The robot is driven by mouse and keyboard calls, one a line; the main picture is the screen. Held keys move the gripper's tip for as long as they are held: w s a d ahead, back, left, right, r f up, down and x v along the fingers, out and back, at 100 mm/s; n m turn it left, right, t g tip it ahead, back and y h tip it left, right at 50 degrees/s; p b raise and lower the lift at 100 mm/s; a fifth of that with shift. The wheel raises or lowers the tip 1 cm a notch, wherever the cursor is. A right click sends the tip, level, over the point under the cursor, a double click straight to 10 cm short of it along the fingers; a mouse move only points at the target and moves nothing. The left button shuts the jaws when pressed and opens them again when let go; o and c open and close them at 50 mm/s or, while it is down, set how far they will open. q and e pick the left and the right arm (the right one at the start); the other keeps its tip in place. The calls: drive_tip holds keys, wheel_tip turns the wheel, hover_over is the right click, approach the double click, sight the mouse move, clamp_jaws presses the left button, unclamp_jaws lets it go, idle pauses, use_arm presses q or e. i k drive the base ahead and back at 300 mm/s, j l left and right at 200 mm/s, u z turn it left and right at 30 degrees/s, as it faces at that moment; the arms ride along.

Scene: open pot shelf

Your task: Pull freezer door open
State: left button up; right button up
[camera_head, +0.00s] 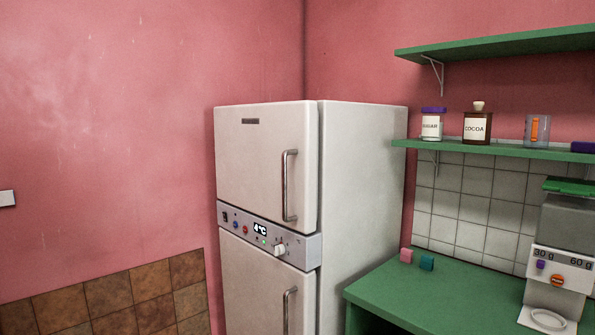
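A white fridge-freezer (365,200) stands in the corner, its front turned toward the left. Its upper door (255,165) is shut and carries a vertical metal bar handle (290,185) near its right edge. A control panel (268,235) with a lit display, small knobs and lights runs across the front below that door. The lower door (255,290) also looks shut, with a similar handle (289,310); its bottom is cut off by the frame. The view does not label which door is the freezer's. Neither of my grippers is in view.
Green shelves (480,149) above hold jars and a glass. Space before the doors looks clear.

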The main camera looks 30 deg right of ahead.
sight(266, 154)
drive_tip(key=i+z, duration=0.35)
drive_tip(key=i, duration=0.15)
drive_tip(key=i+j+z, duration=0.15)
drive_tip(key=i+z, duration=0.2)
drive_tip(key=i, duration=0.1)
